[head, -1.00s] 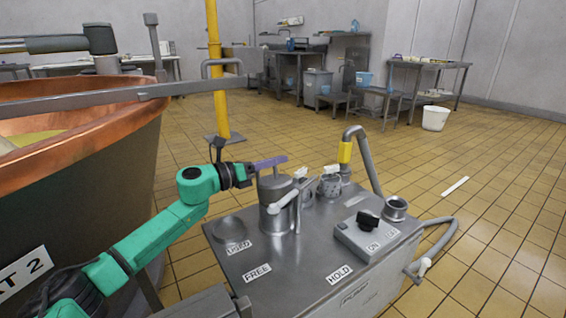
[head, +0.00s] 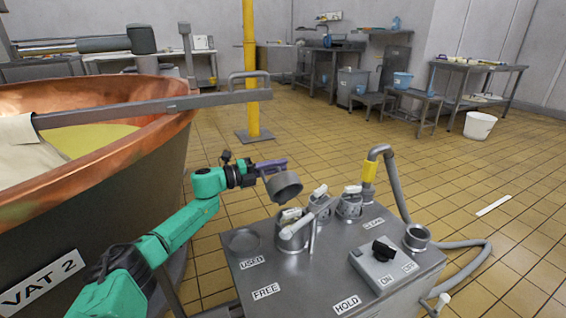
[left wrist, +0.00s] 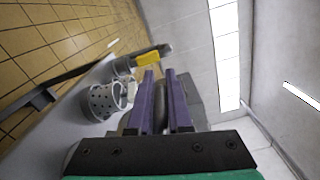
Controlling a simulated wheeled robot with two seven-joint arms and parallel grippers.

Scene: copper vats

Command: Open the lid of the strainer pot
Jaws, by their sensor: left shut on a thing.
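The strainer pot (head: 291,243), a grey metal pot with a side handle, stands open on top of the steel cart. A pale handle shows at its mouth. Its round grey lid (head: 285,188) is off the pot, tilted above it and slightly left, with its rim apart from the pot. My left gripper (head: 276,164), with purple fingers, is shut on the lid at its upper side. In the left wrist view the fingers (left wrist: 164,95) point away from the camera, and their grip on the lid is hard to make out. My right gripper is not in view.
Perforated strainers (head: 350,205) stand behind the pot; one shows in the left wrist view (left wrist: 103,101). The steel cart (head: 300,290) bears labels, a black knob (head: 383,250) and a yellow-banded pipe (head: 369,172). A copper vat (head: 150,140) stands left.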

